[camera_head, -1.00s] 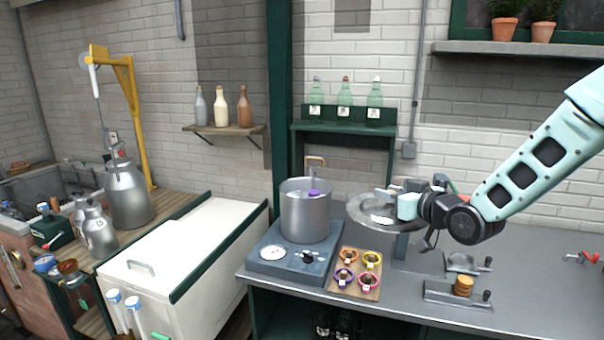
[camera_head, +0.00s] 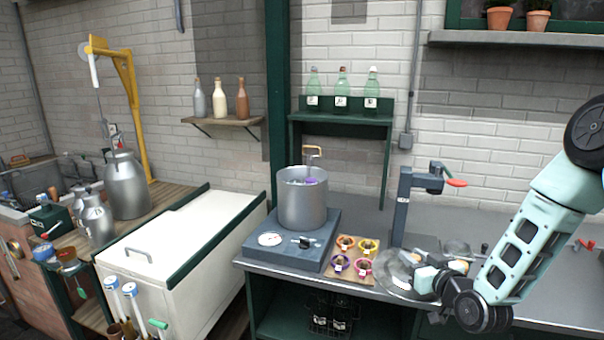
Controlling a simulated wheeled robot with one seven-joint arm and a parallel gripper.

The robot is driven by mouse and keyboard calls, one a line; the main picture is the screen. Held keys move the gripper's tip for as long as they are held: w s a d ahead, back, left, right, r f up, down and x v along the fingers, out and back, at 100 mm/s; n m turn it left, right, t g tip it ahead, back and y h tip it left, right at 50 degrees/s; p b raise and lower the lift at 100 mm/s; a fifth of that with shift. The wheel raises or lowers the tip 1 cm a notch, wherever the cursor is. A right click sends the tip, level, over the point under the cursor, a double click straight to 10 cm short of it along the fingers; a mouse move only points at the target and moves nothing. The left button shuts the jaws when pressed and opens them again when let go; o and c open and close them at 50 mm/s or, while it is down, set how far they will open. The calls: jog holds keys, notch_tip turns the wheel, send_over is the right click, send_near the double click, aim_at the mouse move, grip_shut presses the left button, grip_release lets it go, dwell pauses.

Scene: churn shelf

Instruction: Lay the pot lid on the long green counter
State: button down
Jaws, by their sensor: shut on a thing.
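The round metal pot lid (camera_head: 388,275) is low over the long counter (camera_head: 480,232), which has a grey top and green front. It is just right of the wooden board of small cups; I cannot tell whether it touches the counter. My gripper (camera_head: 418,272) is shut on the lid near its middle, and hides part of it. The silver pot (camera_head: 302,207) stands open on a blue-grey scale at the counter's left end, with something purple at its rim.
The wooden board (camera_head: 345,279) holds several coloured cups. A dark post with a red-handled press (camera_head: 402,205) stands behind the lid. A green bottle rack (camera_head: 345,107) is at the wall. Grey counter top shows bare behind my arm.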

jog(key=s+d+f+m+h+b, duration=0.2)
jog(key=s+d+f+h, duration=0.2)
jog(key=s+f, duration=0.4)
notch_tip(320, 180, down, 6)
jog(key=shift+s+d+f+m+t, duration=0.1)
jog(key=shift+s+d+m+t, duration=0.15)
jog(key=shift+d+m, duration=0.2)
jog(key=shift+w+d, duration=0.1)
jog(key=shift+d, duration=0.05)
